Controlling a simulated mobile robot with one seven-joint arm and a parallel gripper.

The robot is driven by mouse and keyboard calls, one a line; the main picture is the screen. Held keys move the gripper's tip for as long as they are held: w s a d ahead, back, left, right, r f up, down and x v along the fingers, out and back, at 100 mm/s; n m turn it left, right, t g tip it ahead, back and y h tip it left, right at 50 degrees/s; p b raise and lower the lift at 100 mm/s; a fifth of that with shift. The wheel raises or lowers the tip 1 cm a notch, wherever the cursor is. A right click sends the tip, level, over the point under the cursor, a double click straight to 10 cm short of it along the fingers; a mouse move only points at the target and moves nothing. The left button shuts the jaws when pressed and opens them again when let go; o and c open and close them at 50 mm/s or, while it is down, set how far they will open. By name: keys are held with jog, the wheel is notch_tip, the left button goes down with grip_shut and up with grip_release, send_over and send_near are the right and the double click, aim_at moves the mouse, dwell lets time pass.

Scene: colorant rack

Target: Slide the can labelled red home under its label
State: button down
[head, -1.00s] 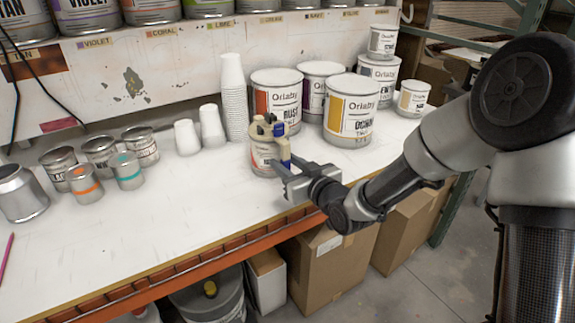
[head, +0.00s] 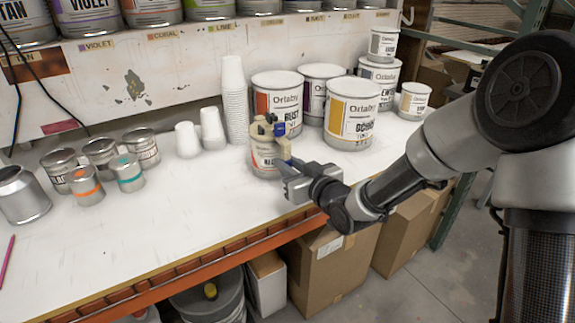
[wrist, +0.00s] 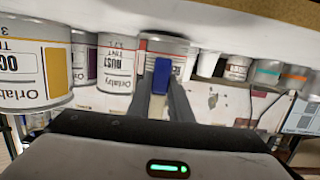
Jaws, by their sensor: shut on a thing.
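The can labelled red (head: 264,160) is a white paint can with a red-lettered label, upright on the white bench in front of a larger can marked RUST (head: 290,110). My gripper (head: 281,163) is at its right front side, low over the bench. Its fingers are close together on a small blue-and-tan piece (head: 283,147), which reaches over the can's top and hides part of it. I cannot tell whether the piece belongs to the can. In the wrist view the blue part (wrist: 160,76) stands between the fingertips, before the can (wrist: 182,58).
An ochre can (head: 352,112) and other large cans stand behind and to the right. A tall cup stack (head: 235,100) is behind left, with small tins (head: 131,172) further left. The shelf above has colour-name labels (head: 163,34).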

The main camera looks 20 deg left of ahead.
aim_at(288, 152)
jog(key=shift+w+a+r, duration=0.1)
jog(key=shift+r, duration=0.45)
jog(key=shift+r+p, duration=0.65)
jog(key=shift+r, duration=0.55)
